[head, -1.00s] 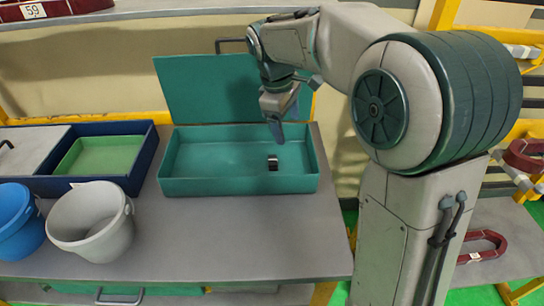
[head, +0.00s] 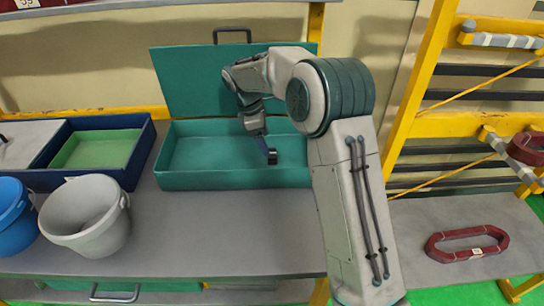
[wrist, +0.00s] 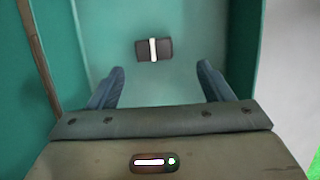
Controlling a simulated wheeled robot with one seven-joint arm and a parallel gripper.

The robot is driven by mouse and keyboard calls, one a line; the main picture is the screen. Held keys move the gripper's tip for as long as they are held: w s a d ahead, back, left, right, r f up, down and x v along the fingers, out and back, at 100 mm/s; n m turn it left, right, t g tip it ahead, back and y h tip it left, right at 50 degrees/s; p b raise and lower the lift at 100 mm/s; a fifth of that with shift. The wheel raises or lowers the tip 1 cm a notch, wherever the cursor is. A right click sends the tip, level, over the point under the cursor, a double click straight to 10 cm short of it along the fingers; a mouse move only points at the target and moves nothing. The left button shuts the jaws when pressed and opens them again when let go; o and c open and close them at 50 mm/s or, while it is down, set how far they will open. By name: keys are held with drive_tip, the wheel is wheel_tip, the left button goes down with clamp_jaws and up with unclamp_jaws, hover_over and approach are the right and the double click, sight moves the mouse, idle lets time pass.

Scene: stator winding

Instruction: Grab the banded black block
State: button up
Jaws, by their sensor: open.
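The banded black block (wrist: 144,51) lies on the floor of the open teal box (wrist: 95,12), with a white band across its middle. In the wrist view it is beyond my fingertips and lies between their two lines, a little left of centre. My gripper (wrist: 160,70) is open and empty, its two blue-grey fingers spread wider than the block. In the head view my gripper (head: 268,152) points down into the right part of the teal box (head: 200,181). There the block is mostly hidden by the fingers or merges with them.
The box's teal lid (head: 190,80) stands raised behind it. To the left are a dark blue box (head: 140,155) with a green inside, a pale grey bucket (head: 85,235) and a blue bucket (head: 12,225). The grey table (head: 200,235) is clear in front.

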sight(272, 153)
drive_tip(key=shift+w+p+x, duration=0.2)
drive_tip(key=shift+x, duration=1.35)
drive_tip(key=shift+w+p+x, duration=0.15)
drive_tip(key=shift+p+x, duration=0.05)
drive_tip(key=shift+x, duration=1.4)
drive_tip(key=shift+d+r, duration=0.1)
drive_tip(key=shift+d, duration=0.1)
drive_tip(key=c, duration=1.1)
